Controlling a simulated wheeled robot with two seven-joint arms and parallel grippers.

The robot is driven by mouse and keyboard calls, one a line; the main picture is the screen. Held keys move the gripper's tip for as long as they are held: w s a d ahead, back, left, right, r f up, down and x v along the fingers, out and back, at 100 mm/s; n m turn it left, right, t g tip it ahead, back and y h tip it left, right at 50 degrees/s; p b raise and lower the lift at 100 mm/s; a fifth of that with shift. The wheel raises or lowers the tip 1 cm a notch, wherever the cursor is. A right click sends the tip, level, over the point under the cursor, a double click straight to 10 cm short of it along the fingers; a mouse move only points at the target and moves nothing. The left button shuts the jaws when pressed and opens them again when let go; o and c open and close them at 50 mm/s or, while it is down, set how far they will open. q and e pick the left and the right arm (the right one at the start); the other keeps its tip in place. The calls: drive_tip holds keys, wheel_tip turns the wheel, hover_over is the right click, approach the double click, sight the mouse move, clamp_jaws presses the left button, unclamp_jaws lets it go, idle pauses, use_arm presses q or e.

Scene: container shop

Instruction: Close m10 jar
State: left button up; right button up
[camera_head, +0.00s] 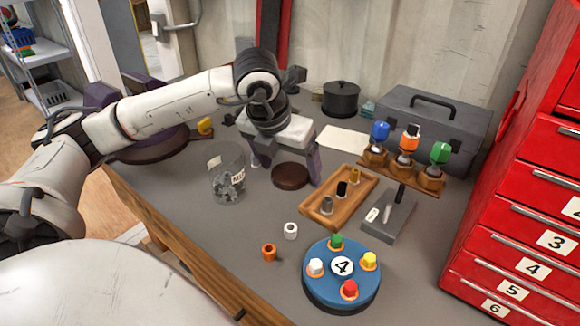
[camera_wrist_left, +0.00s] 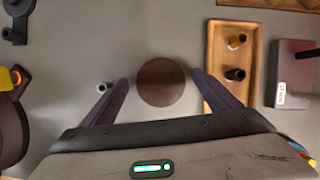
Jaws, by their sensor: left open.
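The M10 jar (camera_head: 228,184) is a clear glass jar with metal parts inside. It stands upright on the grey table, left of my left gripper, with no lid on it. A round dark brown lid (camera_head: 290,176) lies flat on the table to the right of the jar. My left gripper (camera_head: 284,180) is above the lid, pointing down, with its fingers apart. In the left wrist view the lid (camera_wrist_left: 162,82) shows between the two open fingers, and I cannot tell whether they touch it. The jar does not show clearly in the left wrist view. My right gripper is not in view.
A wooden tray (camera_head: 312,218) with small parts stands right of the lid. A blue round board (camera_head: 318,290) with coloured knobs is in front. A grey toolbox (camera_head: 440,112), a black pot (camera_head: 340,98) and red drawers (camera_head: 530,240) stand behind and right.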

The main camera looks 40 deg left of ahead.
sight(290, 174)
use_arm(q)
drive_tip(key=c, duration=1.1)
drive_tip(key=shift+r, duration=0.1)
drive_tip(key=shift+r, duration=0.55)
wheel_tip(290, 174, up, 11)
drive_tip(key=p, duration=0.1)
drive_tip(key=s+d+b, duration=0.1)
drive_tip(key=s+d, duration=0.1)
drive_tip(key=s, duration=0.6)
drive_tip(key=s+d+b, duration=0.2)
drive_tip(key=s+d, duration=0.1)
drive_tip(key=s, duration=0.6)
drive_tip(key=shift+s, duration=0.2)
drive_tip(key=shift+f, duration=0.1)
